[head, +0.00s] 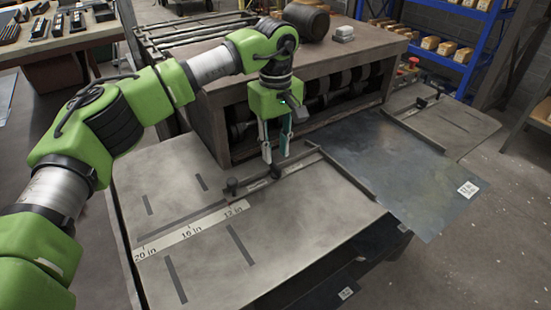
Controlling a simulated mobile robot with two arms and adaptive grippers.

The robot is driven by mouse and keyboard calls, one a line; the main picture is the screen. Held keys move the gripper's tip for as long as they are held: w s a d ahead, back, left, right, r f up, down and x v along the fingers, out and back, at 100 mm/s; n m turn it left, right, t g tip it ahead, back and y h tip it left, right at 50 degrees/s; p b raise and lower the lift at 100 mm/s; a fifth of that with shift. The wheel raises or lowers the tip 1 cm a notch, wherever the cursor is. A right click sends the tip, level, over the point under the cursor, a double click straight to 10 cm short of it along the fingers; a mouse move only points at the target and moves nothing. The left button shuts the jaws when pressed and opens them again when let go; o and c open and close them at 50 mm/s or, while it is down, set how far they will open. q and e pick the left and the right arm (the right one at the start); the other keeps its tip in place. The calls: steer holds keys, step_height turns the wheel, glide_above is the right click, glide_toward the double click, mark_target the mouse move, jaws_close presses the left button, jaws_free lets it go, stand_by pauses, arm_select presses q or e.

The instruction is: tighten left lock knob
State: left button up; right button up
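My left gripper (275,158) points down over the left side of the machine's table, in front of the roller housing. Its two fingers are apart with a gap between them, and nothing shows held. Just below the fingertips is a small dark knob (276,172) on the left guide's slide bar; I cannot tell whether the fingers touch it. My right gripper is out of view.
The roller machine (215,115) stands close behind the gripper. A dark metal sheet (400,165) lies right of the left guide rail (345,175). The right guide (415,130) has its own knobs. A printed inch scale (190,232) marks the table, whose front left is clear.

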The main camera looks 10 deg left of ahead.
mark_target(276, 166)
arm_select(q)
step_height(276, 166, up, 8)
steer(key=shift+f, duration=0.1)
stand_by(0.4)
